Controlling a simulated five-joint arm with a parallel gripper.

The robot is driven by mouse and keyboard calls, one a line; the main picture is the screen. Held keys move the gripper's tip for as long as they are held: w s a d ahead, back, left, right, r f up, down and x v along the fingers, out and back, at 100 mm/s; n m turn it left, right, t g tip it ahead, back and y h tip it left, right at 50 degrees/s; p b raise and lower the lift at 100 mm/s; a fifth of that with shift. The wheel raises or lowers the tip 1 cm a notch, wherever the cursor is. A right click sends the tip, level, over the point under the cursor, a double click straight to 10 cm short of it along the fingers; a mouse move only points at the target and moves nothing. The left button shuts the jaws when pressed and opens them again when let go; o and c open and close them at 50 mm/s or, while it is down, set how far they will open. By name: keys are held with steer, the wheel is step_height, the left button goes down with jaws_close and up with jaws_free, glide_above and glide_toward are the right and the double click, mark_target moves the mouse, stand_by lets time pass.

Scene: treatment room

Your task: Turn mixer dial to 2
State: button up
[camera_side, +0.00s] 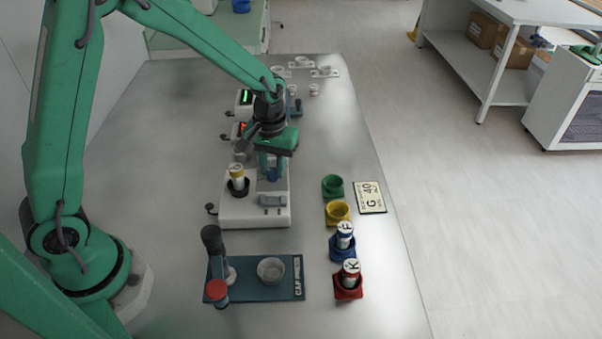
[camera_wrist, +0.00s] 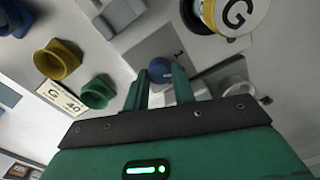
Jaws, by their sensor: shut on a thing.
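The mixer (camera_side: 255,211) is a white box with a grey plate on top, at the middle of the table in the side view. Its blue dial (camera_side: 272,175) sits on that plate and shows as a round blue knob (camera_wrist: 160,70) in the wrist view. A small dark mark, perhaps a 1, is on the plate just right of the knob. My gripper (camera_side: 272,168) points down over the mixer. Its green fingers (camera_wrist: 160,86) are shut on the knob, one on each side. Where the dial points is hidden by the fingers.
A vial with a yellow band (camera_side: 237,176) stands in the mixer's left side; its G lid (camera_wrist: 238,14) shows up close. Green, yellow, blue and red holders (camera_side: 348,282) line the right, beside a label card (camera_side: 370,197). A cap press (camera_side: 270,278) is in front.

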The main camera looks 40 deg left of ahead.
mark_target(273, 170)
steer(key=shift+d+m, duration=0.1)
steer(key=shift+m, duration=1.5)
steer(key=o, duration=1)
steer(key=shift+r, duration=0.1)
steer(key=shift+r, duration=3.8)
steer(key=shift+r, duration=0.1)
